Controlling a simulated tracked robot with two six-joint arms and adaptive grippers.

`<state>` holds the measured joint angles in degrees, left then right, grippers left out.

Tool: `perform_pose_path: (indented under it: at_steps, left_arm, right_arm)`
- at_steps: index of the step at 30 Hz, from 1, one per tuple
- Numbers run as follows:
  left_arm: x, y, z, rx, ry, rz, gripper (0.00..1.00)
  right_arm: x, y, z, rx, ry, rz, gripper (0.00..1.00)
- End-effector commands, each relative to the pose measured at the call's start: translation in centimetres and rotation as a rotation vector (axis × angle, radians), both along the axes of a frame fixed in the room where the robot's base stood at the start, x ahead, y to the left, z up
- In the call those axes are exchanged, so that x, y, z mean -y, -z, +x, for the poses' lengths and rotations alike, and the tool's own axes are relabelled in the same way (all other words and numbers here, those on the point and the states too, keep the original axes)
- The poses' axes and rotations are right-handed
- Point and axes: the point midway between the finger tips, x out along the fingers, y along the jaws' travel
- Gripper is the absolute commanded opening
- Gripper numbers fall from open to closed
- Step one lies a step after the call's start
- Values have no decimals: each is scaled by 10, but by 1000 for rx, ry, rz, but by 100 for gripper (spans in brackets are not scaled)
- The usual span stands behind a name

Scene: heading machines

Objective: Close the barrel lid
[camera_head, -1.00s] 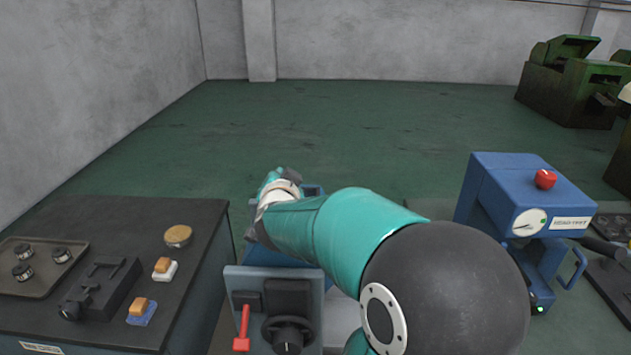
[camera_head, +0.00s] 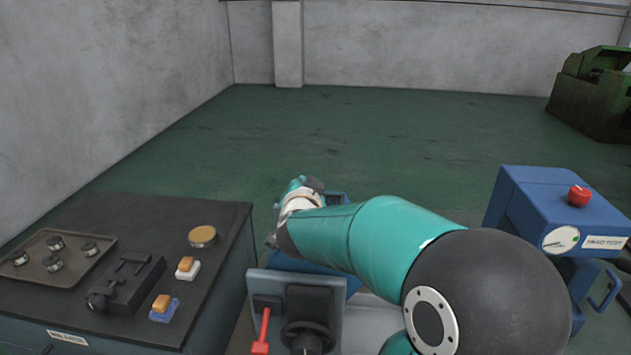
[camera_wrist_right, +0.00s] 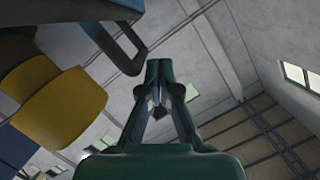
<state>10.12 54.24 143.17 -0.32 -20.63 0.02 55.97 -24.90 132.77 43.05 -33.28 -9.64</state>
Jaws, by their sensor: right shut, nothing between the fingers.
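No barrel lid can be made out for certain in either view. A blue machine (camera_head: 320,278) stands low in the middle of the head view, mostly hidden behind my teal right arm. My right gripper (camera_wrist_right: 158,72) is shut and empty in the right wrist view, its two fingers meeting at the tip. In that view a dark blue-grey edge with a bar (camera_wrist_right: 122,42) and a yellow rounded part (camera_wrist_right: 60,108) lie to its left, apart from the fingers. In the head view the arm's end reaches over the blue machine, and the fingertips are not clear. My left gripper is out of view.
A dark bench (camera_head: 90,225) at left holds a tray (camera_head: 25,275) of round parts, a black vise-like fixture (camera_head: 125,285) and a brass disc (camera_head: 202,236). A control panel with a red lever (camera_head: 263,332) stands in front. A blue tester (camera_head: 545,190) stands right.

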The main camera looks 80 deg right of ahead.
Motion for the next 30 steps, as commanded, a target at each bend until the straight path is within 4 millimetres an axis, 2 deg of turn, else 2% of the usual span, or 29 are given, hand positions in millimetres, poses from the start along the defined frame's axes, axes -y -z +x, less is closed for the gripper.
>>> perform_pose_path:
  at_steps: [8, 12, 18, 24, 30]
  left_arm:
    - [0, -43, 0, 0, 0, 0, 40]
    - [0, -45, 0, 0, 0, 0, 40]
    - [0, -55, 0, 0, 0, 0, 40]
    - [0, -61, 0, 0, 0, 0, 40]
    - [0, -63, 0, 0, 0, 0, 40]
  right_arm:
    - [1, -43, 4, 1, 3, 0, 0]
    - [-34, -47, 6, 6, -6, -3, 0]
    - [-67, -55, 4, 5, -3, -2, 0]
    - [-87, -59, 3, 4, 2, -3, 0]
    - [-95, -59, 0, 1, 7, -1, 0]
